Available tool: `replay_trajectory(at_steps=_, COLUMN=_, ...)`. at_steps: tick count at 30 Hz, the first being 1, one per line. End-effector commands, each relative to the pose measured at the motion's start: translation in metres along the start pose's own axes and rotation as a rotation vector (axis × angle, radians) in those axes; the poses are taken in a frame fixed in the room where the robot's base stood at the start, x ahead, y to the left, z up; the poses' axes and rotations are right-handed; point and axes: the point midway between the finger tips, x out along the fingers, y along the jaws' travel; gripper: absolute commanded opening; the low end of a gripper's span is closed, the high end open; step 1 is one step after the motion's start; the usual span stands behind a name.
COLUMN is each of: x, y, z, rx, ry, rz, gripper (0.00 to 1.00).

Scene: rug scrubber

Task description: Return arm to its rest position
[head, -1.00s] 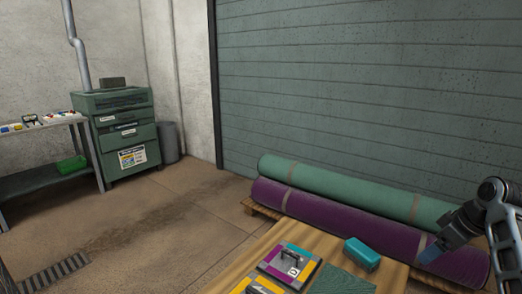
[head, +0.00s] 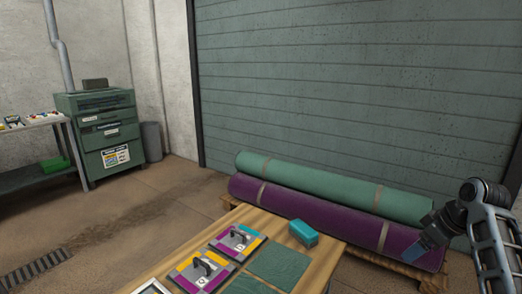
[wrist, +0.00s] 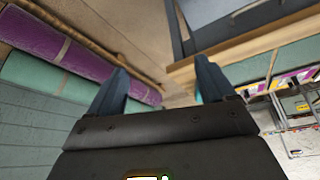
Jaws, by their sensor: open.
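My gripper (head: 432,248) is at the right of the head view, raised in front of the rolled rugs and to the right of the wooden table. In the wrist view its two dark fingers (wrist: 160,88) stand well apart with nothing between them. My arm comes in from the right edge of the head view.
A wooden table (head: 192,236) bears a teal block (head: 303,233), patterned panels with handles (head: 238,240) and a green mat (head: 280,264). A green rug roll (head: 310,185) and a purple rug roll (head: 300,210) lie behind on a pallet. A green cabinet (head: 105,130) stands left; open floor lies between.

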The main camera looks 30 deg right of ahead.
Motion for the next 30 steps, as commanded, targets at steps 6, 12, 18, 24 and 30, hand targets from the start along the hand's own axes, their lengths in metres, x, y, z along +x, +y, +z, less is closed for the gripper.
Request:
replay_trajectory(at_steps=6, x=0.021, y=-0.025, z=-0.008, rx=0.01, ry=0.039, rz=0.003, gripper=0.83)
replay_trajectory(at_steps=12, x=0.047, y=-0.059, z=-0.015, rx=0.027, ry=0.091, rz=0.009, gripper=0.83)
replay_trajectory(at_steps=18, x=0.078, y=-0.112, z=-0.02, rx=0.06, ry=0.163, rz=0.016, gripper=0.83)
replay_trajectory(at_steps=24, x=0.111, y=-0.199, z=-0.01, rx=0.113, ry=0.267, rz=0.029, gripper=0.83)
replay_trajectory(at_steps=30, x=0.118, y=-0.28, z=0.021, rx=0.168, ry=0.366, rz=0.053, gripper=0.83)
